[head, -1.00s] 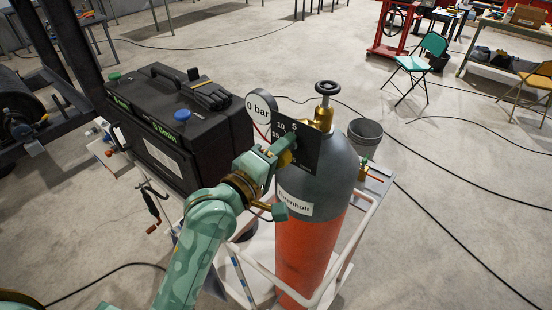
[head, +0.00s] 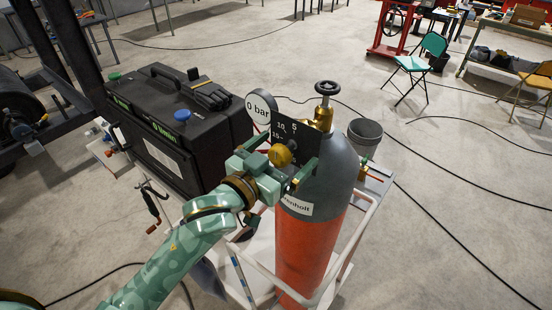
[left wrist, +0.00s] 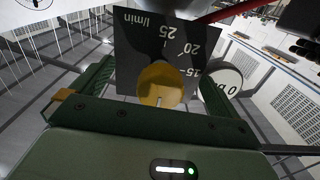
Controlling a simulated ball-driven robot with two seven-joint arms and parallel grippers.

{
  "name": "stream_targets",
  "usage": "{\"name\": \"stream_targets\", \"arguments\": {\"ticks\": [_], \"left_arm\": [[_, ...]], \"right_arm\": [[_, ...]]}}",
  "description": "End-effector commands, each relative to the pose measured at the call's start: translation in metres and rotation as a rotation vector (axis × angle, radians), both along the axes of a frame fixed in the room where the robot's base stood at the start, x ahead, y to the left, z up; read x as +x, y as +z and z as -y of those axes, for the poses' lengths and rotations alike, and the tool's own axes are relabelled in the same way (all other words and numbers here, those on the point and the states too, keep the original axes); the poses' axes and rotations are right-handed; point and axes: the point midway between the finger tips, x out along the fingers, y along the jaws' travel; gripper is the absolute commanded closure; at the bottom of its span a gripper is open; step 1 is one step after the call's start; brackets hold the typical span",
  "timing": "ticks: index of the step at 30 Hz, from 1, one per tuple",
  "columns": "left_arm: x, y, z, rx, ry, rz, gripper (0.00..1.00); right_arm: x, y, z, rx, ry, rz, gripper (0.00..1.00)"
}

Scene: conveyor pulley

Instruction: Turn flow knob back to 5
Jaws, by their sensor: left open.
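The flow knob (head: 280,155) is a round yellow knob on a dark scale plate (head: 312,150) in front of the gas cylinder. In the head view 10, 5 and part of 15 show on the plate. In the left wrist view the knob (left wrist: 158,80) has a pale mark at its lower edge, away from the readable 15, 20 and 25 on the plate (left wrist: 135,55). My left gripper (head: 276,157) is open, its fingers on either side of the knob with gaps visible. It also shows in the left wrist view (left wrist: 158,76). My right gripper is out of view.
A grey and orange cylinder (head: 310,245) stands in a white cart frame (head: 345,262). A gauge (head: 260,107) reading 0 bar sits beside the plate. A black case (head: 178,125) stands close on the left. Cables lie on the open floor at right.

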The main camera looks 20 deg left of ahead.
Motion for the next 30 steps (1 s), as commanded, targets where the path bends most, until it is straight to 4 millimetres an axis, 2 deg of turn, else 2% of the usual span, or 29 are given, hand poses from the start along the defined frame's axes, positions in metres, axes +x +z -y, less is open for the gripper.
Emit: {"name": "stream_targets", "arguments": {"ticks": [18, 30], "left_arm": [[-0.062, 0.001, -0.023, -0.001, 0.0, -0.001, 0.0], [-0.064, 0.0, -0.023, 0.0, 0.0, 0.0, 0.0]], "right_arm": [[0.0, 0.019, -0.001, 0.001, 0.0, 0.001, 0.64], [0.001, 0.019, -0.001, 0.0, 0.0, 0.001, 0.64]]}}
